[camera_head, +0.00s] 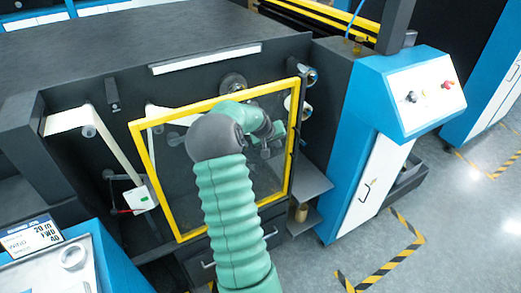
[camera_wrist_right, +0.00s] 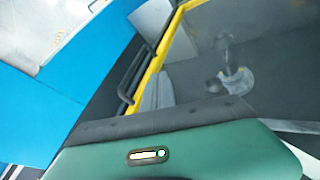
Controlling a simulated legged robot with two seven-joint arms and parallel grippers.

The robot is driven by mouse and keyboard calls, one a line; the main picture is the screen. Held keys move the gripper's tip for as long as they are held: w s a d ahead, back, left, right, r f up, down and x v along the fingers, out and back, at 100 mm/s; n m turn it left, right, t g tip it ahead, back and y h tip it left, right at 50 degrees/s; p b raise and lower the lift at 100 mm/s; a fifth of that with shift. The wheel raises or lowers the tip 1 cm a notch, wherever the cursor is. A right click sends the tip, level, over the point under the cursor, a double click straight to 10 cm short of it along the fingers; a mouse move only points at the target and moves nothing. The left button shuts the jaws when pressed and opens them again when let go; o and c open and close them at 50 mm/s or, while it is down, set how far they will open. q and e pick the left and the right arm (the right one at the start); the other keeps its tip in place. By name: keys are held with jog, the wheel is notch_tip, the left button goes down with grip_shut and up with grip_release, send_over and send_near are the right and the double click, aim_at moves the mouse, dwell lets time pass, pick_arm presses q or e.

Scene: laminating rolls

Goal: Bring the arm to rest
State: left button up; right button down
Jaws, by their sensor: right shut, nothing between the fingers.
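My right arm comes in from the bottom in a green ribbed sleeve with a dark elbow, across the yellow-framed clear door (camera_head: 168,190) of the machine. My right gripper (camera_head: 270,148) is in front of the upper right part of this door, near the right side of the frame. It is small and partly hidden by the wrist; it looks shut with nothing held. I cannot tell whether it touches the door. In the right wrist view my green wrist cover fills the bottom, and the yellow frame (camera_wrist_right: 157,70) shows beyond it with dark bars (camera_wrist_right: 133,75) beside it. My left gripper is out of view.
A blue and white control cabinet (camera_head: 345,185) with a button panel (camera_head: 425,95) stands to the right of the door. A display (camera_head: 30,238) stands at the lower left. A small shelf (camera_head: 300,190) juts out below the door's right side. Grey floor (camera_head: 450,230) is clear at the right.

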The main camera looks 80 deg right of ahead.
jog(key=a+r, duration=0.3)
jog(key=r, duration=0.1)
jog(key=w+a+f+n+t+y, duration=0.1)
jog(key=w+a+f+n+t, duration=0.15)
jog(key=w+a, duration=0.95)
jog(key=w+a+f+n+t+y, duration=0.2)
jog(key=w+a+f+n, duration=0.1)
jog(key=w+a, duration=0.8)
jog(key=w+a+f+n+t+y, duration=0.15)
jog(key=w+a, duration=0.25)
jog(key=a, duration=0.6)
jog(key=w+a+f+n+y, duration=0.1)
jog(key=w+a+n, duration=0.2)
jog(key=a, duration=0.7)
jog(key=s+a+n, duration=0.2)
jog(key=a, duration=0.5)
jog(key=s+a+f+n+y, duration=0.1)
jog(key=s+a, duration=0.1)
jog(key=a, duration=0.5)
jog(key=shift+s+f+n, duration=0.25)
jog(key=shift+s+n, duration=0.15)
